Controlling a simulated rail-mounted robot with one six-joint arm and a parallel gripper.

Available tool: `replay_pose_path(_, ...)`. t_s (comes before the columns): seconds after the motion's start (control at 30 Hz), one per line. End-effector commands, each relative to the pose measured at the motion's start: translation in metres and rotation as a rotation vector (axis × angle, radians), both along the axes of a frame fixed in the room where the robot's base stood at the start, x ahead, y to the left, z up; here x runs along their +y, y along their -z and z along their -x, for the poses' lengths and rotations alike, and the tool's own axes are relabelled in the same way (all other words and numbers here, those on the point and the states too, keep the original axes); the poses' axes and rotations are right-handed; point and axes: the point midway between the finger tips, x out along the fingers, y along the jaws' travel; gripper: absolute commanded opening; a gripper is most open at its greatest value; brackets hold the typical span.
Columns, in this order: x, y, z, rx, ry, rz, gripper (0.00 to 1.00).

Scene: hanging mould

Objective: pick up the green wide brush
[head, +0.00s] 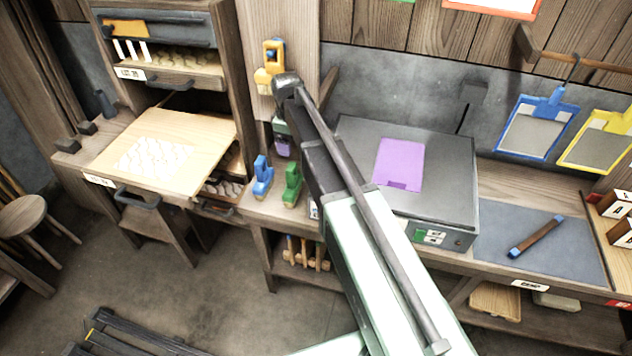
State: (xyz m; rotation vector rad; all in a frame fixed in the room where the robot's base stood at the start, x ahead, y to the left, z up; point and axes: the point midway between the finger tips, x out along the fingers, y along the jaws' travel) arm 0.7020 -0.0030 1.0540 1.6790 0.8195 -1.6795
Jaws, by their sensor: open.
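A yellow tool (270,76) is up by the wooden post. A grey box (445,195) with a purple panel stands right of my arm. A pale board (172,142) lies left of the brushes. Blue and yellow frames (540,126) hang at right. Open floor (190,270) lies below left.

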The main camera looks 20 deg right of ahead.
Motion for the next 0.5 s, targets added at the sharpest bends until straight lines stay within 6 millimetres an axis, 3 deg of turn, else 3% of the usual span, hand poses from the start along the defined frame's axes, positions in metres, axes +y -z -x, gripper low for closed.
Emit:
replay_pose_path(0.27, 0.0, 0.003, 0.001, 0.0, -0.059, 0.0, 0.81)
replay_pose_path(0.5, 0.0, 0.05, 0.001, 0.0, -0.057, 0.0, 0.81)
